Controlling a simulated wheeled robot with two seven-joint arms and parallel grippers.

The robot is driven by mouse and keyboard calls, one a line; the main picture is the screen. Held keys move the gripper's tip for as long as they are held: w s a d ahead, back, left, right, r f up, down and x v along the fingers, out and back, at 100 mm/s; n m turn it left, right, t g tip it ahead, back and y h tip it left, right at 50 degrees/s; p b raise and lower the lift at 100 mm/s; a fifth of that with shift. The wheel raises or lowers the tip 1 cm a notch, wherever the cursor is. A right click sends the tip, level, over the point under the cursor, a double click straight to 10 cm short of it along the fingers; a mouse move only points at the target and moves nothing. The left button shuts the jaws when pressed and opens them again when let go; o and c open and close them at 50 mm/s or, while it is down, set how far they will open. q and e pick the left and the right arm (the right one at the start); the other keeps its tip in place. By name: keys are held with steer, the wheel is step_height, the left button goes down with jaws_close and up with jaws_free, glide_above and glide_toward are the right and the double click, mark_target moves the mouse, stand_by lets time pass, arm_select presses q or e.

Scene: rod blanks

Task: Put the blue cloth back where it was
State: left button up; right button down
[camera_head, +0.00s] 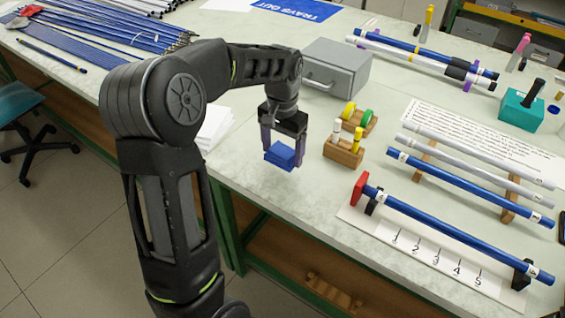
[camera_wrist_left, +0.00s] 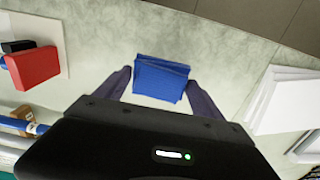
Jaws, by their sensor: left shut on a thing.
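The blue cloth (camera_head: 281,154) is a small folded stack. My left gripper (camera_head: 283,150) is shut on it, with a finger on either side. In the left wrist view the cloth (camera_wrist_left: 160,79) shows between the two fingertips (camera_wrist_left: 160,85). The gripper points down over the pale worktop near its front edge. I cannot tell whether the cloth touches the worktop. My right gripper is not in view.
A wooden block with coloured pegs (camera_head: 344,150) stands just right of the gripper. White paper sheets (camera_head: 215,127) lie to the left. A blue rod (camera_head: 455,226) with a red end block (camera_head: 359,188) rests on a numbered board. A grey drawer box (camera_head: 337,66) stands behind.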

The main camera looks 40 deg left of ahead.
mark_target(283, 173)
arm_select(q)
steer(key=shift+f, duration=2.5)
steer(key=shift+f, duration=0.1)
steer(key=o, duration=1.3)
step_height(283, 173, up, 12)
steer(key=shift+r, duration=0.15)
